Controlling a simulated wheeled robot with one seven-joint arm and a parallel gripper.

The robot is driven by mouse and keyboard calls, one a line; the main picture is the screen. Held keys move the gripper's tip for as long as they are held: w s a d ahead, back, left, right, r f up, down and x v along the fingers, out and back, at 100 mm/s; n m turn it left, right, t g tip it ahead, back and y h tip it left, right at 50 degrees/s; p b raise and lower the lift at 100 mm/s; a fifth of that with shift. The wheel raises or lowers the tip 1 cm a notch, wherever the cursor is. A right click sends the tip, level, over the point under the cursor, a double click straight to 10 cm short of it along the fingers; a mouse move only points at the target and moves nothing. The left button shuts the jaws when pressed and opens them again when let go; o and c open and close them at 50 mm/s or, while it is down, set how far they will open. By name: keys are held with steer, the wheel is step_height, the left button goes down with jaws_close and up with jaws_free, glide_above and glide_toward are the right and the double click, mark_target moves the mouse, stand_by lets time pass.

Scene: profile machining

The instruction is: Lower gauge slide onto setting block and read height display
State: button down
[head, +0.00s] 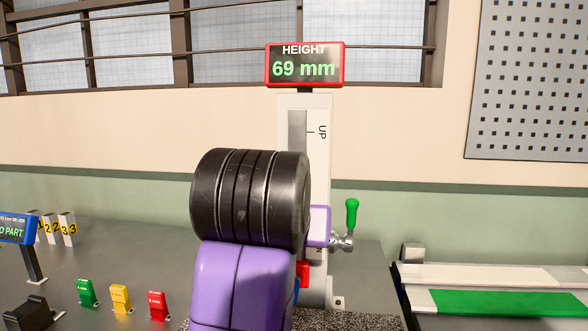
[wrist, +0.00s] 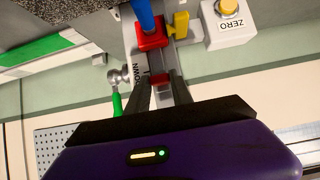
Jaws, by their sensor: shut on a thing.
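The height gauge stands upright in the head view, with a white column (head: 318,110) marked UP. Its red-framed display (head: 304,67) reads HEIGHT 69 mm. A red slide part (head: 303,273) with blue below it shows beside my arm. In the wrist view, the red slide block (wrist: 152,38) carries a blue rod (wrist: 143,12) and has a yellow piece (wrist: 181,25) beside it. My gripper (wrist: 161,84) is shut on a small red grip (wrist: 160,79) in front of the column. In the head view my arm hides the gripper. I cannot make out the setting block.
A green-knobbed lever (head: 352,214) sticks out right of the column. Green (head: 87,293), yellow (head: 120,298) and red (head: 157,305) tags stand at left. A green-and-white tray (head: 500,277) lies at right.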

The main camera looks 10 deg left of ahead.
steer(key=shift+f, duration=0.75)
stand_by(0.7)
stand_by(0.6)
steer(key=c, duration=1.2)
jaws_free()
steer(key=shift+c, duration=0.2)
steer(key=shift+s+a+p, duration=0.1)
steer(key=shift+s+p, duration=0.6)
steer(key=shift+s, duration=2.35)
steer(key=shift+s, duration=0.1)
